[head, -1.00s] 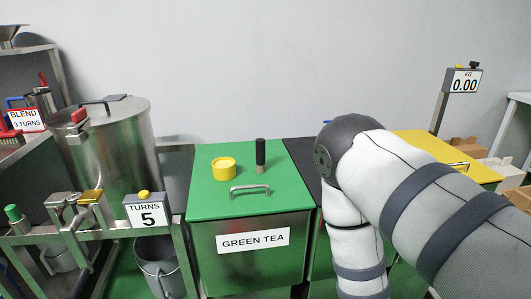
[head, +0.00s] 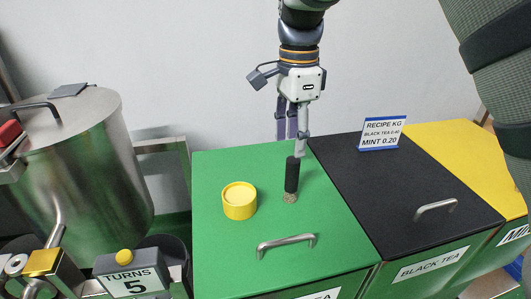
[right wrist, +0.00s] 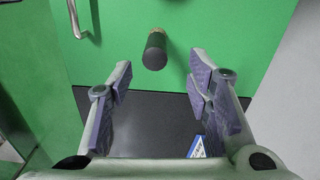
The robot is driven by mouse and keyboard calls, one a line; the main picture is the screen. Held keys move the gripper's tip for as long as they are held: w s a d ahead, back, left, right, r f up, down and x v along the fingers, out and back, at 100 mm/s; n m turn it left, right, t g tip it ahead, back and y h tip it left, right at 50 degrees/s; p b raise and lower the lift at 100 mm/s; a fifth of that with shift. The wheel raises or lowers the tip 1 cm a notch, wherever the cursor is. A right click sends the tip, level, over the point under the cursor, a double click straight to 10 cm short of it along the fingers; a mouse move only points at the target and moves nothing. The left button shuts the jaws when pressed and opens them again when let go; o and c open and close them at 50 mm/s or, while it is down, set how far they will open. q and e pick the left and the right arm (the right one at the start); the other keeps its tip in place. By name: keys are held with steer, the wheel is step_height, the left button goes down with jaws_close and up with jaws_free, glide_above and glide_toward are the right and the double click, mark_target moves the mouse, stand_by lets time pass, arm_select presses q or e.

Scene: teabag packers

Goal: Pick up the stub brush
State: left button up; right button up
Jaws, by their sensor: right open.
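The stub brush (head: 291,178) stands upright on the green lid (head: 225,240), with a black handle on top and tan bristles below. It also shows in the right wrist view (right wrist: 155,50), seen from above, ahead of the fingers and between their lines. My right gripper (head: 292,135) is open and empty, just above and behind the brush handle in the head view. In the right wrist view its two fingers (right wrist: 160,82) are wide apart, and the brush is beyond their tips. My left gripper is not in view.
A yellow round tub (head: 239,201) stands left of the brush on the same lid. A metal handle (head: 286,243) is at the lid's front. A black lid (head: 350,180) with a recipe sign (head: 382,134) lies to the right. A steel drum (head: 75,165) stands left.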

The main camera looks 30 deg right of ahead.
mark_target(292, 182)
steer(key=shift+w+f, duration=0.2)
steer(key=shift+f, duration=0.05)
steer(key=f, duration=0.1)
steer(key=s+f, duration=0.1)
steer(key=f, duration=0.1)
steer(key=shift+s+f, duration=0.25)
steer(key=shift+s, duration=0.05)
step_height(292, 182, down, 7)
steer(key=shift+w+r, duration=0.1)
steer(key=shift+w, duration=0.05)
steer(key=shift+w+f, duration=0.1)
steer(key=shift+f, duration=0.35)
steer(key=shift+r, duration=0.1)
jaws_close()
